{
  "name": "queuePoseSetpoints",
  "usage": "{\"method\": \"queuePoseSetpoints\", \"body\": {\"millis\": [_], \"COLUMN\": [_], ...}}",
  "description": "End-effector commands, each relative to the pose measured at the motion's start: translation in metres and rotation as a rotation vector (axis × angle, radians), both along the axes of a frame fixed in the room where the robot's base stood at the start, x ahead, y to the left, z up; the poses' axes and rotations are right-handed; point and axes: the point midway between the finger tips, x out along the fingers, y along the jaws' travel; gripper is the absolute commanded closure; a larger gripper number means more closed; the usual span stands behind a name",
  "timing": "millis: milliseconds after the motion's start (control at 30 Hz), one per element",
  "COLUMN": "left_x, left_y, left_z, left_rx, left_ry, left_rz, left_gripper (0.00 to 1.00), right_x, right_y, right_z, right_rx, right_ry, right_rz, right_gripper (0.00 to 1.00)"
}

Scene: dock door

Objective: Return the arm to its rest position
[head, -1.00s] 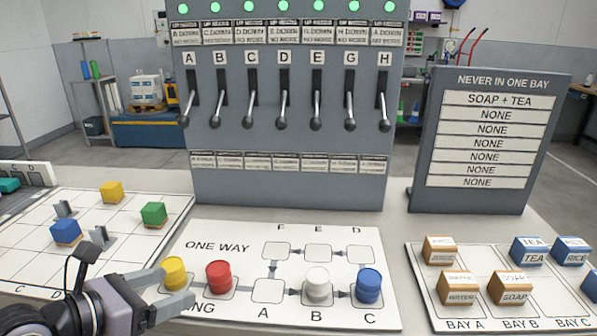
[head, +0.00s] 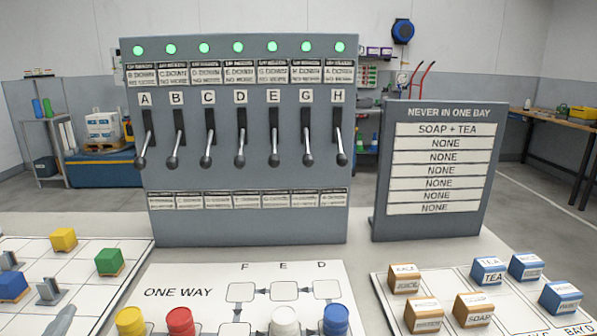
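A tapered grey tip of my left gripper (head: 62,322) shows at the bottom left edge, over the white grid board (head: 85,285). The rest of that gripper and its arm is cut off, so its opening is hidden. It is clear of the yellow cylinder (head: 130,321), which stands at the left end of the ONE WAY board (head: 185,280). My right gripper is not in view.
A lever panel (head: 250,222) with several levers and lit green lamps stands behind the boards. A NEVER IN ONE BAY sign (head: 442,112) is to its right. Red (head: 180,321), white (head: 285,321) and blue (head: 336,320) cylinders and a bay board (head: 388,308) with blocks stand in front.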

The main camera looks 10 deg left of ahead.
Motion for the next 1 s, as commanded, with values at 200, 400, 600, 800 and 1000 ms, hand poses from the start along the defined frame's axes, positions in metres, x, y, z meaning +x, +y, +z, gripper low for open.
{"method": "queuePoseSetpoints", "body": {"millis": [200,400,600,800,1000], "left_x": [-0.034,-0.073,-0.110,-0.119,-0.101], "left_y": [-0.026,-0.076,-0.123,-0.147,-0.152], "left_z": [-0.098,-0.154,-0.179,-0.187,-0.193], "left_rx": [-0.511,-0.802,-0.981,-1.054,-1.068], "left_ry": [0.313,0.594,0.835,0.915,0.836], "left_rz": [0.152,0.211,0.226,0.194,0.125], "left_gripper": [0.22,0.22,0.22,0.22,0.22], "right_x": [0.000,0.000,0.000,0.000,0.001], "right_y": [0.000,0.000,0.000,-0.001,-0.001], "right_z": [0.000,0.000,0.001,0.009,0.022], "right_rx": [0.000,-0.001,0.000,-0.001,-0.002], "right_ry": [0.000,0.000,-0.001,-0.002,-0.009], "right_rz": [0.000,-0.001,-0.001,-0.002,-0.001], "right_gripper": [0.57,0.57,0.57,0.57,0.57]}}
